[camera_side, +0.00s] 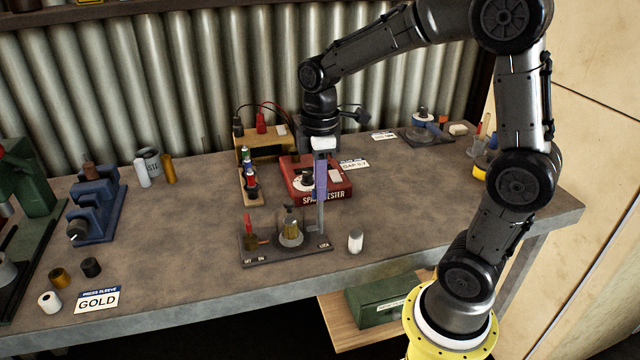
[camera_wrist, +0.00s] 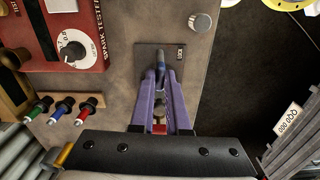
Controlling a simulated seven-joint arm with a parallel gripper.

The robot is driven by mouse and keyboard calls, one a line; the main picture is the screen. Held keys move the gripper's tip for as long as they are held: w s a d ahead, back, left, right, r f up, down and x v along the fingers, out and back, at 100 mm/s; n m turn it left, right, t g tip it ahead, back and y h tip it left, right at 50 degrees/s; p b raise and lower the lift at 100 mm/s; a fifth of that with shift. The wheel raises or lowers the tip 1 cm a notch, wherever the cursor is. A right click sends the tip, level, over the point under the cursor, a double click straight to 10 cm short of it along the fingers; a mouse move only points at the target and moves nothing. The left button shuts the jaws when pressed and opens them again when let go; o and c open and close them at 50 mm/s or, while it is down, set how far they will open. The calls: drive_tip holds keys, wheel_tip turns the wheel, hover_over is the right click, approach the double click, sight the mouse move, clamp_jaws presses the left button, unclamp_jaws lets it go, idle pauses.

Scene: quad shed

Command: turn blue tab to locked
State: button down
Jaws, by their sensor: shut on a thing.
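The dark base plate (camera_side: 260,255) stands near the bench's front edge, with white lettering along its front. A red piece, a brassy piece under a clear dome (camera_side: 291,232) and a grey upright stand on it. My gripper (camera_side: 321,195) points down at the plate's right part, its purple fingers close together. In the wrist view my gripper (camera_wrist: 160,78) is shut on a narrow blue-grey tab (camera_wrist: 160,68), beside a LOCK label (camera_wrist: 180,53). The fingers hide most of the tab, so its exact angle cannot be told.
A red spark tester (camera_side: 325,185) stands just behind the plate. A white-topped cylinder (camera_side: 355,241) stands close to its right. Small coloured jacks (camera_side: 249,180) are to the left rear.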

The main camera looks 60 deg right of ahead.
drive_tip(key=shift+r+n, duration=0.15)
drive_tip(key=shift+n, duration=0.35)
drive_tip(key=c, duration=0.9)
unclamp_jaws()
wheel_tip(320, 180, up, 14)
drive_tip(key=shift+a, duration=0.1)
